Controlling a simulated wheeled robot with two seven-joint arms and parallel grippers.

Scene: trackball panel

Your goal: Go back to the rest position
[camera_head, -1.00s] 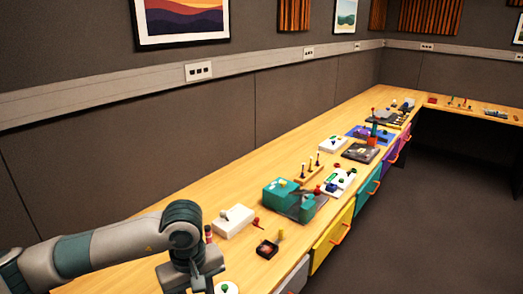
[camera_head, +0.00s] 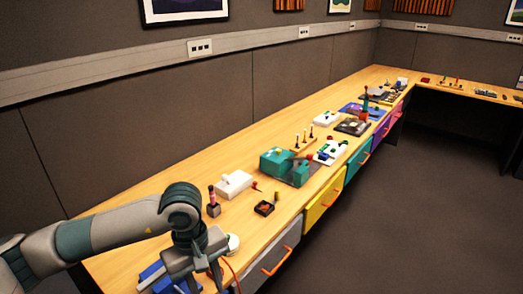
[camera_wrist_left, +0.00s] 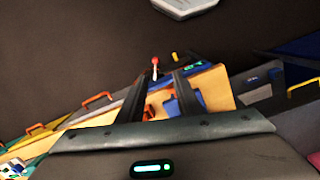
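My left arm comes in from the left in the head view. Its gripper (camera_head: 205,275) hangs over the near end of the wooden bench (camera_head: 130,240), beside a white rounded object (camera_head: 233,243) and above a blue item (camera_head: 152,273). In the left wrist view the two dark fingers (camera_wrist_left: 160,92) stand apart with nothing held between them. A small red-topped thing (camera_wrist_left: 154,62) and a blue piece (camera_wrist_left: 171,107) show beyond the gap. I cannot tell which object is the trackball panel. My right gripper is in neither view.
A small holder with a pink-topped tool (camera_head: 212,200), a white box (camera_head: 234,183), a black tray (camera_head: 264,208) and a teal device (camera_head: 277,161) stand farther along the bench. Coloured drawers with orange handles (camera_head: 325,202) line its front. The floor at right is clear.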

